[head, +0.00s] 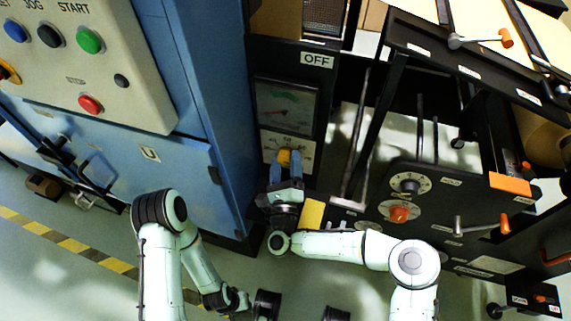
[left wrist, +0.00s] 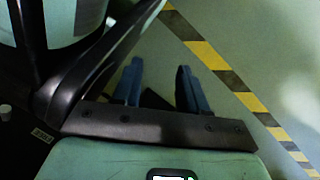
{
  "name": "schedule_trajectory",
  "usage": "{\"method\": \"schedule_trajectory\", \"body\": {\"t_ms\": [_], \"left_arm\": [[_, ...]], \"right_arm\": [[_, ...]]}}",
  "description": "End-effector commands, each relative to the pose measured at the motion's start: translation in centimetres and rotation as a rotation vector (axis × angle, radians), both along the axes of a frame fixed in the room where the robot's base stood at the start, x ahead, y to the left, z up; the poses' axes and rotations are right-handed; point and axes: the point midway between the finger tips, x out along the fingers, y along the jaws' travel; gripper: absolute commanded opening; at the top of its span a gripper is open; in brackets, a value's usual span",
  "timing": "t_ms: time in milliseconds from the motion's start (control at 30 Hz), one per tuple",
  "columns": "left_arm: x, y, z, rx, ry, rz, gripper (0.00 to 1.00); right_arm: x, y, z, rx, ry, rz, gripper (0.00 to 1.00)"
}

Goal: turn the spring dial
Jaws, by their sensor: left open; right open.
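A yellow-orange knob (head: 284,157) sits on a pale scale plate (head: 304,152) below a gauge window (head: 286,106) on the black panel. My right gripper (head: 286,160) is open, with its blue fingers on either side of this knob. I cannot tell whether they touch it. No readable label marks it as the spring dial. My left gripper (left wrist: 158,84) is open and empty over the floor in the left wrist view. In the head view my left arm hangs low, away from the panel.
A grey dial (head: 408,185) and an orange-red knob (head: 399,213) sit on the black machine to the right. A blue cabinet (head: 215,100) with a push-button box (head: 90,60) stands at left. An OFF sign (head: 317,60) is above the gauge. Open floor lies at lower left.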

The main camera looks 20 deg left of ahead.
Motion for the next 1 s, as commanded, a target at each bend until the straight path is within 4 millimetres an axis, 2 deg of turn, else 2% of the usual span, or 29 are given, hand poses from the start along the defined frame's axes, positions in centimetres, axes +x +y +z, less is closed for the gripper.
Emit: {"method": "schedule_trajectory", "body": {"t_ms": [167,200,333,667,867,1000], "left_arm": [[0.0,0.0,0.0,0.0,0.001,0.0,0.43],[0.0,0.0,0.0,0.0,0.001,0.0,0.43],[0.0,0.0,0.0,0.0,0.0,0.0,0.43],[0.5,-0.1,0.5,0.001,-0.017,-0.002,0.43],[2.2,-0.3,1.9,0.004,-0.076,-0.007,0.43],[4.1,-0.6,3.5,0.008,-0.139,-0.011,0.43]], "right_arm": [[0.0,0.0,0.0,0.0,0.0,0.0,0.73],[0.0,0.0,0.0,0.0,0.0,0.0,0.66],[0.0,0.0,0.0,0.0,-0.001,0.001,0.25],[0.0,0.0,0.1,-0.03,0.0,0.0,0.26],[-0.1,-0.1,0.3,-0.127,0.002,0.001,0.26],[-0.1,-0.1,0.5,-0.238,0.006,0.001,0.26]]}}
